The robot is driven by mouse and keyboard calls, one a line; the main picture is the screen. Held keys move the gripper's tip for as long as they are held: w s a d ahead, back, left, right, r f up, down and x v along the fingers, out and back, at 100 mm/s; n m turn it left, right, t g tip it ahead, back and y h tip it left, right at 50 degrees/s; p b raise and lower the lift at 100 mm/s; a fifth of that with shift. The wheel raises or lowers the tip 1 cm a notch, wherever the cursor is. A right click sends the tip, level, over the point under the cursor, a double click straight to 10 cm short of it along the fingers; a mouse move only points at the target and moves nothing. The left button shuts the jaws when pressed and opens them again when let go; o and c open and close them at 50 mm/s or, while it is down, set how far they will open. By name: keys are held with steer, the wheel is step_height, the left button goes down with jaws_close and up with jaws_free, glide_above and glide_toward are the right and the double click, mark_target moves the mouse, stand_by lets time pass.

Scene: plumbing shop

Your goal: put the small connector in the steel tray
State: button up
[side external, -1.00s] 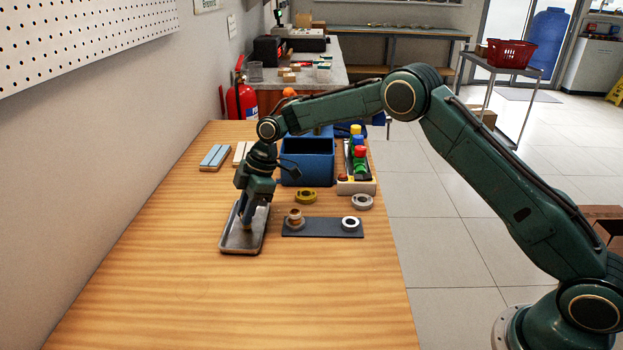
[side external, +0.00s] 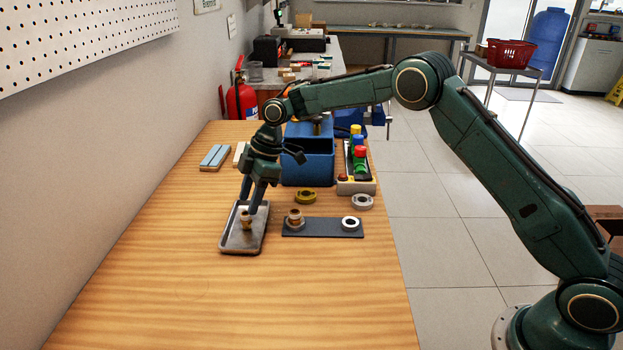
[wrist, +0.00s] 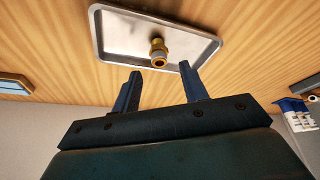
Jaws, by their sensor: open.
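The small brass connector (side external: 246,219) stands in the steel tray (side external: 258,239) on the wooden table. In the wrist view the connector (wrist: 158,52) also shows inside the tray (wrist: 120,38), apart from the fingers. My gripper (side external: 255,207) is open and empty, just above the connector. The two fingers of my gripper (wrist: 158,70) are spread apart in the wrist view.
A dark plate (side external: 322,228) right of the tray holds a copper-coloured fitting (side external: 295,217) and a pale ring (side external: 350,223). A yellow ring (side external: 305,196) and a grey ring (side external: 363,201) lie behind it. A blue bin (side external: 308,167) stands farther back. The table's front is clear.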

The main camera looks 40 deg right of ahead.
steer(key=v, duration=0.8)
steer(key=shift+s+d+r, duration=0.1)
steer(key=shift+s+r, duration=0.05)
steer(key=shift+r, duration=0.1)
steer(key=s+d+r+m+t+h, duration=0.15)
steer(key=s+r+m, duration=0.25)
steer(key=s+r, duration=0.45)
steer(key=s+d+r+m+t, duration=0.1)
steer(key=s+d+r+m, duration=0.4)
steer(key=s, duration=0.6)
steer(key=s+d+f+m+t+h, duration=0.1)
steer(key=s+d+f+m, duration=0.1)
steer(key=s, duration=0.9)
steer(key=s+d+f+m+t+h, duration=0.1)
steer(key=s+m, duration=0.3)
steer(key=s, duration=0.7)
steer(key=shift+d+f+h, duration=0.35)
steer(key=shift+d+f, duration=0.25)
steer(key=shift+d, duration=0.15)
